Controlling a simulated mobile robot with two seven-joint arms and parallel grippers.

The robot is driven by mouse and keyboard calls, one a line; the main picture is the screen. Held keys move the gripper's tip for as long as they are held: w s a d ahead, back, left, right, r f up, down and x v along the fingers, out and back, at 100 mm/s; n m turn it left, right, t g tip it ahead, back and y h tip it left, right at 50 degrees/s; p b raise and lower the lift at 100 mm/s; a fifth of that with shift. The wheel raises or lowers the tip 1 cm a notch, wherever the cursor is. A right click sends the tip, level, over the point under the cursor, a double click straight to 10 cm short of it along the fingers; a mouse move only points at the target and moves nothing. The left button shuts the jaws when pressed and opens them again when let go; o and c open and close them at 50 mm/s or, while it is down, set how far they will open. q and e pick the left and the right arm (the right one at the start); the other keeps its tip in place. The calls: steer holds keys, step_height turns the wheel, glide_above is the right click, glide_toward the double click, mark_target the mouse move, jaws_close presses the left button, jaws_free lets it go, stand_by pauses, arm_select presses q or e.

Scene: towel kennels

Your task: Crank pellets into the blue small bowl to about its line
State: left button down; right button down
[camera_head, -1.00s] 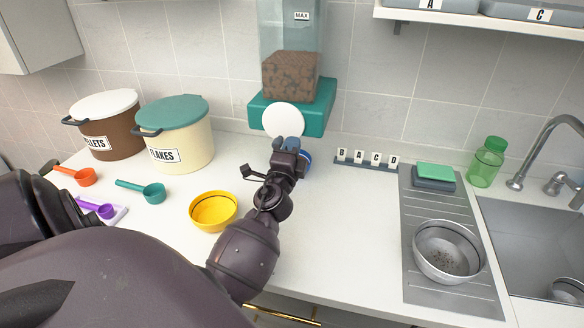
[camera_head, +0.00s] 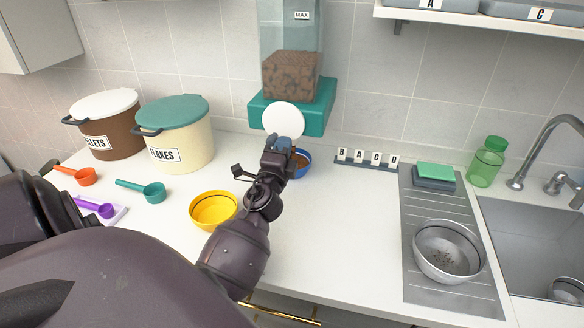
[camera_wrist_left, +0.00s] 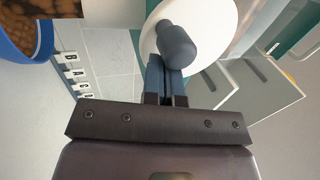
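The dispenser has a clear hopper (camera_head: 290,75) part-filled with brown pellets, a teal base (camera_head: 318,118) and a white crank disc (camera_head: 283,118). The disc shows large in the left wrist view (camera_wrist_left: 218,30), with its dark blue-grey knob (camera_wrist_left: 177,46). My left gripper (camera_head: 282,148) is at the knob. Its blue fingers (camera_wrist_left: 166,72) are close together with nothing visible between them; the knob is at their tips, and contact is unclear. The blue small bowl (camera_head: 305,172) stands under the dispenser, partly hidden by my gripper. Brown pellets show inside it; its line is not visible. My right gripper is out of view.
A yellow bowl (camera_head: 213,211) stands left of my forearm. PELLETS (camera_head: 110,125) and FLAKES (camera_head: 180,140) bins and several scoops are at left. A lettered rack (camera_head: 365,163), drainboard with a metal bowl (camera_head: 449,250) and sink are at right. The counter's middle is clear.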

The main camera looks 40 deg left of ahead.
arm_select(q)
steer(key=shift+s+a, duration=0.2)
steer(key=shift+a, duration=0.15)
stand_by(0.3)
steer(key=shift+s+d+f, duration=0.1)
steer(key=shift+s+d, duration=0.45)
steer(key=s+d, duration=0.3)
steer(key=s, duration=0.3)
steer(key=shift+d, duration=0.2)
steer(key=shift+s, duration=0.1)
stand_by(0.6)
